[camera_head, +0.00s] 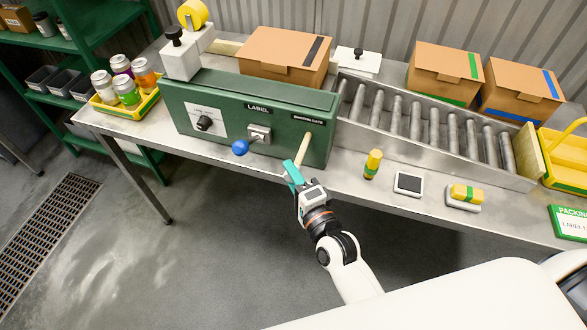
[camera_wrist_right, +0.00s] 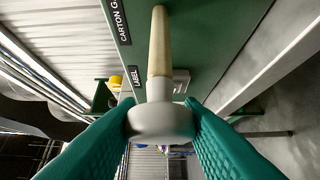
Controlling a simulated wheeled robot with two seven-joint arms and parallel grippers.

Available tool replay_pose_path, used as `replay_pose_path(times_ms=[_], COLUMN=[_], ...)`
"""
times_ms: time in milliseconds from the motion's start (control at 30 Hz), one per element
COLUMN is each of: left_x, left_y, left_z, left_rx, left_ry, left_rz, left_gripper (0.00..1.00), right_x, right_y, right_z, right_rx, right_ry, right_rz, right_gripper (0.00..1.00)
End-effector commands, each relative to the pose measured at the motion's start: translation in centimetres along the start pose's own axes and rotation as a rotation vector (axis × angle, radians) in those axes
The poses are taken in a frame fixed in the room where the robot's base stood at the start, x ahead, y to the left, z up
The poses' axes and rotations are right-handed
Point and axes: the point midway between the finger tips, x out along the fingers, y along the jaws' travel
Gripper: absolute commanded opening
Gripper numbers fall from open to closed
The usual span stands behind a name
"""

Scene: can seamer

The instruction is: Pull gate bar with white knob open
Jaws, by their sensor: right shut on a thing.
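The gate bar (camera_head: 302,150) is a pale wooden rod that sticks out of the right end of the green machine housing (camera_head: 225,98). In the right wrist view the bar (camera_wrist_right: 160,45) ends in a white knob (camera_wrist_right: 162,121). My right gripper (camera_wrist_right: 162,125) has its teal fingers shut on the knob, one on each side. In the head view my right gripper (camera_head: 292,173) is at the bar's near end, in front of the table edge, and hides most of the knob. My left gripper is in neither view.
A blue knob lever (camera_head: 240,147) is left of the bar on the same housing. A roller conveyor (camera_head: 432,125) runs right, with cartons (camera_head: 445,72) behind it. A yellow and green stamp (camera_head: 373,164) and black pad (camera_head: 409,183) lie on the table. The floor in front is clear.

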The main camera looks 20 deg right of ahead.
Motion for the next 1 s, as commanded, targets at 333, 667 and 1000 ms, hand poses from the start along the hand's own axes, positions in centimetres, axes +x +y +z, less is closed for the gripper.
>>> replay_pose_path(times_ms=[333, 667, 1000], left_x=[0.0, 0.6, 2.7], left_y=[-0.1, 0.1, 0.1], left_z=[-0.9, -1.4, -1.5], left_rx=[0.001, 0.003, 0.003], left_ry=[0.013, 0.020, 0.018], left_rz=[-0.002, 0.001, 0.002], left_gripper=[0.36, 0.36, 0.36], right_x=[-0.1, -1.7, -8.9], right_y=[-0.2, -0.5, -0.6], right_z=[-0.2, -0.2, -0.3], right_rx=[0.001, 0.002, 0.000], right_ry=[0.005, 0.004, 0.006], right_rz=[-0.006, -0.007, -0.009], right_gripper=[0.54, 0.54, 0.54])
